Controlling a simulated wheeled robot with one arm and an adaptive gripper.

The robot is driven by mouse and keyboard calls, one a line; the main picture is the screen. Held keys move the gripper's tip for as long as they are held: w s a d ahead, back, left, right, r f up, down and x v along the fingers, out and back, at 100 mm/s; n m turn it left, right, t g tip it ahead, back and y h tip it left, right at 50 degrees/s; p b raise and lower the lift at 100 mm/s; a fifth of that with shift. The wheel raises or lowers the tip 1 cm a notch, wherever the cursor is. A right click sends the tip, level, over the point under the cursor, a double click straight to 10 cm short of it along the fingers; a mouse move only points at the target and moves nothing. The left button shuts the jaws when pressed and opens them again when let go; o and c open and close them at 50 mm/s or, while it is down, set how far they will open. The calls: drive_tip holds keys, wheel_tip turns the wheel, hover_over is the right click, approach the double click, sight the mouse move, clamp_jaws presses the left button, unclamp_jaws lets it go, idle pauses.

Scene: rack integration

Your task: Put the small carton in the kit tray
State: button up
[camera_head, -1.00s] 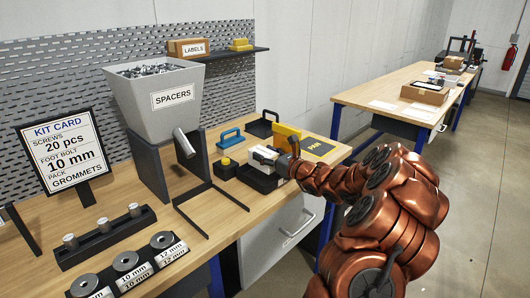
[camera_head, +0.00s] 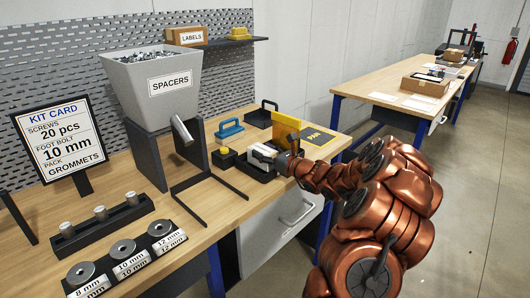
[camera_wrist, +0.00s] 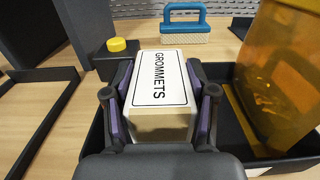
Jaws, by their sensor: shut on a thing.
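The small carton is a white box with a GROMMETS label (camera_wrist: 161,85); it also shows in the head view (camera_head: 262,151). My gripper (camera_wrist: 160,110) is shut on it, with one finger along each side. The head view also shows my gripper (camera_head: 279,157) over the bench. The carton is at a black open tray (camera_wrist: 95,135), which I take as the kit tray (camera_head: 258,174). The tray's walls show on both sides of the carton. Whether the carton's bottom touches the tray floor is hidden.
An amber panel (camera_head: 286,131) stands close on the right, large in the wrist view (camera_wrist: 285,80). A yellow-button box (camera_head: 224,157) and a blue-handled brush (camera_head: 229,132) sit left and behind. The spacer hopper (camera_head: 155,100) stands farther left. The black PAN pad (camera_head: 322,143) lies right.

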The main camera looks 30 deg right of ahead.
drive_tip(key=shift+f+b, duration=0.3)
drive_tip(key=shift+f, duration=0.25)
drive_tip(key=o, duration=1.4)
drive_tip(key=shift+o, duration=0.2)
drive_tip(key=v, duration=1.2)
